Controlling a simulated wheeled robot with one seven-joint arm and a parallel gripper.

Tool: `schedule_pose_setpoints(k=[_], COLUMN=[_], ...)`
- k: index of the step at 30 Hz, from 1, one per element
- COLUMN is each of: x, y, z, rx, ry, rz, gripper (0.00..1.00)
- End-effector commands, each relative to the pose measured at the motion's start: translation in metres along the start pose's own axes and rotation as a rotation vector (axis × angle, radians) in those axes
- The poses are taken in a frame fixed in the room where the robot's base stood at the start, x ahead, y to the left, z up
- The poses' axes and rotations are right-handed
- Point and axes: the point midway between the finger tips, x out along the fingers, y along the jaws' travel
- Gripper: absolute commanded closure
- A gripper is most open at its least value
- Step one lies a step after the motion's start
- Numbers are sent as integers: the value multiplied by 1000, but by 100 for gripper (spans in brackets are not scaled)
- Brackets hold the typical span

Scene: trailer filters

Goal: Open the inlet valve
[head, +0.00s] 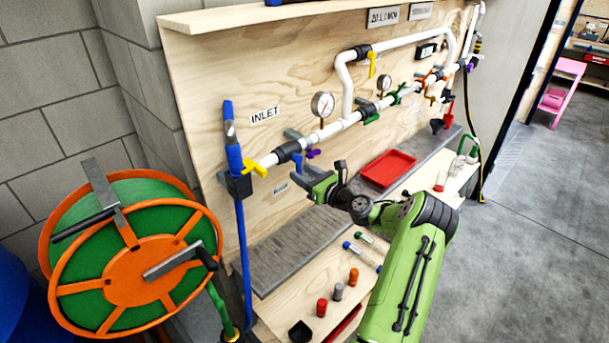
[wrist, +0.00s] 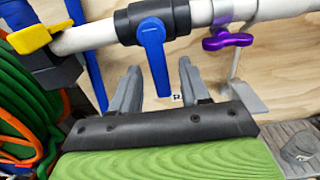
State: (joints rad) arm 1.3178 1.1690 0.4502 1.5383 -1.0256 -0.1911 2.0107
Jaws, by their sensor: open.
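The white pipe (head: 335,128) runs along the plywood panel under an INLET label (head: 265,115). At its left end are a yellow handle (head: 255,166), a black valve body with a blue lever (head: 298,161), and a purple handle (head: 313,153). In the wrist view the blue lever (wrist: 155,58) hangs down, across the pipe, from its black body (wrist: 150,20). My gripper (wrist: 158,68) is open, with one finger on each side of the lever's lower part in the picture. I cannot tell whether either finger touches it. My gripper (head: 303,178) shows just below the pipe in the head view.
A yellow handle (wrist: 40,38) is left of my gripper and a purple handle (wrist: 228,40) right of it. An orange and green hose reel (head: 135,270) stands at the left. A red tray (head: 388,168) and several small parts lie on the bench below.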

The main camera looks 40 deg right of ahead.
Motion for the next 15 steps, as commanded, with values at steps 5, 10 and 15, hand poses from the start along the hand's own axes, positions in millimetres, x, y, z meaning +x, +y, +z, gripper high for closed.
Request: schedule_pose_setpoints(k=[5,10,15], x=[0,0,0], y=[0,0,0], z=[0,0,0], rx=[0,0,0], ry=[0,0,0], rz=[1,1,1], gripper=[54,77,100])
